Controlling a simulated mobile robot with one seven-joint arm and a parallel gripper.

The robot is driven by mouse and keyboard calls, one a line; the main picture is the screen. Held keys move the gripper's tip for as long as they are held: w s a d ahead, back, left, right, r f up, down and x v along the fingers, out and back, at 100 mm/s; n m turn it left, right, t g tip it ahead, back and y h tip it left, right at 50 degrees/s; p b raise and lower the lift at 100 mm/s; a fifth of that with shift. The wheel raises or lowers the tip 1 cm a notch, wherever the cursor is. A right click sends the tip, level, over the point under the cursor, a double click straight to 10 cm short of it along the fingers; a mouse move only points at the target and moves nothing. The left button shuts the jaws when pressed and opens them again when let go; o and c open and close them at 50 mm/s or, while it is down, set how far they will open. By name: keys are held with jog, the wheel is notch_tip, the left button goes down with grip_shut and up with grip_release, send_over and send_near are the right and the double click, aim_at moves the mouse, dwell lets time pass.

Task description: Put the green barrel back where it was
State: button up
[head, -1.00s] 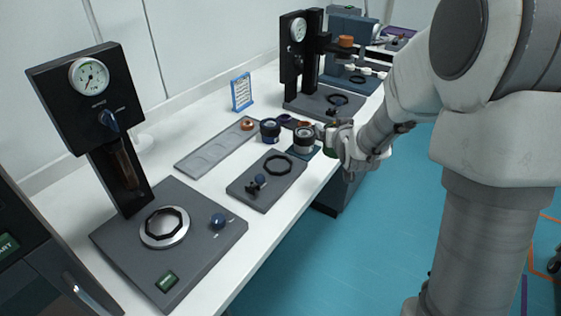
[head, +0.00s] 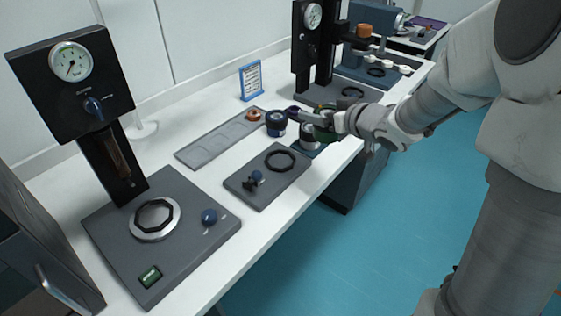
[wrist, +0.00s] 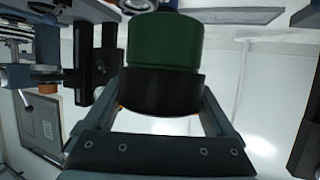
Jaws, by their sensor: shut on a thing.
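The green barrel (wrist: 165,42), with a black band at one end, fills the top middle of the wrist view. My gripper (wrist: 164,88) is shut on it, with one finger on each side. In the head view my gripper (head: 325,122) is over the right edge of the white bench, just beside and above a dark barrel with a pale top (head: 309,136). The held barrel is mostly hidden there by my gripper and the other parts.
A blue-dark barrel (head: 276,123) stands left of my gripper, beside a long grey tray (head: 207,147) holding an orange ring. A grey plate with a black ring (head: 258,192) lies nearer. A gauge stand (head: 312,60) rises behind. A larger gauge press (head: 70,75) stands at the left.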

jog(key=shift+s+a+f+n+g+y, duration=0.2)
jog(key=shift+s+a+n+y, duration=0.2)
jog(key=shift+s, duration=0.15)
jog(key=shift+s+a+f+n+g+y, duration=0.25)
jog(key=shift+s+n+y, duration=0.15)
jog(key=shift+s, duration=0.15)
jog(key=w+a+f+b, duration=0.1)
jog(key=w+a+f, duration=0.1)
jog(key=a, duration=0.1)
jog(key=w+a+f+b, duration=0.1)
jog(key=a+f+b, duration=0.1)
jog(key=a, duration=0.2)
jog(key=w+a+f+b, duration=0.1)
jog(key=w+a+f, duration=0.1)
jog(key=a+f, duration=0.1)
jog(key=shift+w+a, duration=0.15)
jog(key=shift+w, duration=0.15)
jog(key=shift+f+b, duration=0.95)
jog(key=shift+f, duration=0.95)
jog(key=shift+f, duration=0.15)
jog(key=o, duration=1.4)
jog(key=shift+f, duration=0.1)
jog(key=shift+c, duration=0.2)
